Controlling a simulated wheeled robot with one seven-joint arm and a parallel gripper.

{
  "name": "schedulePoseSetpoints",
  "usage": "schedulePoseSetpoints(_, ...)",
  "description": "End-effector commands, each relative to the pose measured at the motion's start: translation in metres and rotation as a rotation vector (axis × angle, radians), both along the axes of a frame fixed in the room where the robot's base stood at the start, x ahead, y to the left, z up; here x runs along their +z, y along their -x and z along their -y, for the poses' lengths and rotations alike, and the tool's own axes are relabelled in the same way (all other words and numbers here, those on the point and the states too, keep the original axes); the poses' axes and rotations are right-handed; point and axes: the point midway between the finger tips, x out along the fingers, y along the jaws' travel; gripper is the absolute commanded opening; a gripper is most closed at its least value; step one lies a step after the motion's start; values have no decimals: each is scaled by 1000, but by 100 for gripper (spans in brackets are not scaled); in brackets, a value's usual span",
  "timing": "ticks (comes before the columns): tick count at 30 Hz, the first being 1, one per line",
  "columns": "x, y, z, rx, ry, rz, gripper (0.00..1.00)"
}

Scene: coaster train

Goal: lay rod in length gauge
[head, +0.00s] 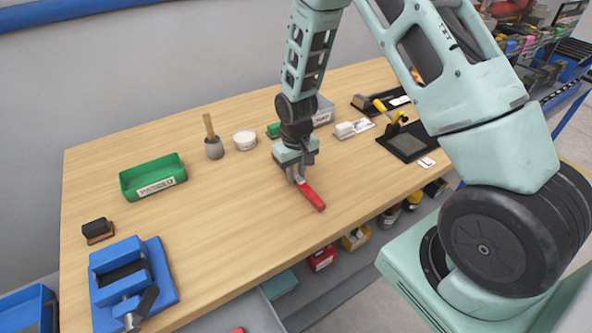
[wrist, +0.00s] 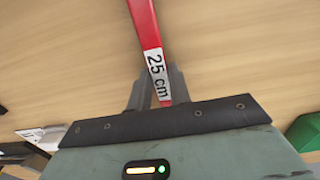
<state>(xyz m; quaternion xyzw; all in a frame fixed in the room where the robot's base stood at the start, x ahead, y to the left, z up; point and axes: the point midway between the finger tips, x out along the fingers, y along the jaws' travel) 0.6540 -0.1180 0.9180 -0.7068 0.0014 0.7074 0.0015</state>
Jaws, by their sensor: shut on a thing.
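My gripper (head: 298,180) is over the middle of the wooden table, pointing down, and is shut on a red rod (head: 313,198). In the wrist view, the rod (wrist: 147,25) is held near one end between the fingers (wrist: 157,88), and its white label reads "25 cm". The rest of the rod sticks out past the fingers, toward the table's front edge in the head view. I cannot tell whether it touches the table. I cannot pick out the length gauge for certain; a small white fixture (head: 352,128) lies behind and right of my gripper.
A blue vise (head: 160,268) and a green bin (head: 152,177) stand at the left. A grey cup with a wooden handle (head: 214,147) and a white round tub (head: 245,140) stand behind. A black tray with a yellow clamp (head: 408,146) is at the right. The front middle of the table is clear.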

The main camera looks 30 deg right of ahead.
Motion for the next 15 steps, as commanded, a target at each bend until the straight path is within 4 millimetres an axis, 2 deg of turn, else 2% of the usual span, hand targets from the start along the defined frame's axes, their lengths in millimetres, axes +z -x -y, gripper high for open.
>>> schedulePoseSetpoints(10, -4, 0, 0, 0, 0, 1, 0)
schedulePoseSetpoints(11, -4, 0, 0, 0, 0, 0, 22)
schedulePoseSetpoints(12, -3, 0, 0, 0, 0, 0, 33)
schedulePoseSetpoints(13, -3, 0, 0, 0, 0, 0, 41)
schedulePoseSetpoints(15, -3, 0, 0, 0, 0, 0, 41)
